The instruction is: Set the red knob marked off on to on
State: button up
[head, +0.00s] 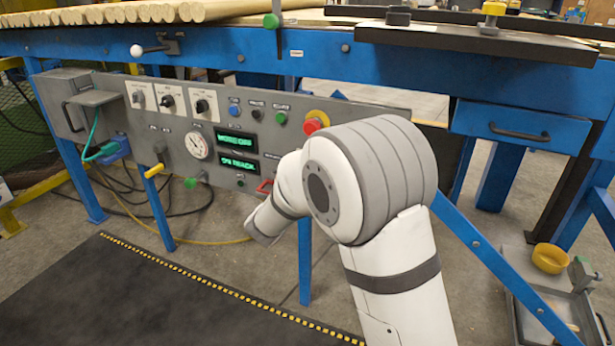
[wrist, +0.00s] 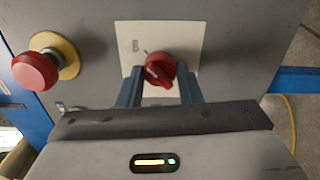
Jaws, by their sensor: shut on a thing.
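The red knob (wrist: 159,70) sits on a pale plate (wrist: 190,40) on the grey panel in the wrist view. Its grip ridge lies at a slant, and small marks on the plate are too blurred to read. My gripper (wrist: 160,85) is shut on the knob, with one blue-grey finger on each side of it. In the head view my white and grey arm covers this part of the panel, and I cannot make out the fingertips or the knob there.
A red mushroom button on a yellow ring (wrist: 38,70) stands out near the knob; it also shows in the head view (head: 315,122). The panel bears black selector knobs (head: 167,101), a gauge (head: 198,146) and green displays (head: 237,142). A blue drawer (head: 520,135) is at right.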

jog(key=shift+f, duration=0.1)
jog(key=o, duration=1)
jog(key=p+v, duration=0.2)
jog(key=v, duration=0.5)
jog(key=shift+s+a, duration=0.1)
jog(key=shift+s, duration=0.3)
jog(key=shift+s, duration=0.1)
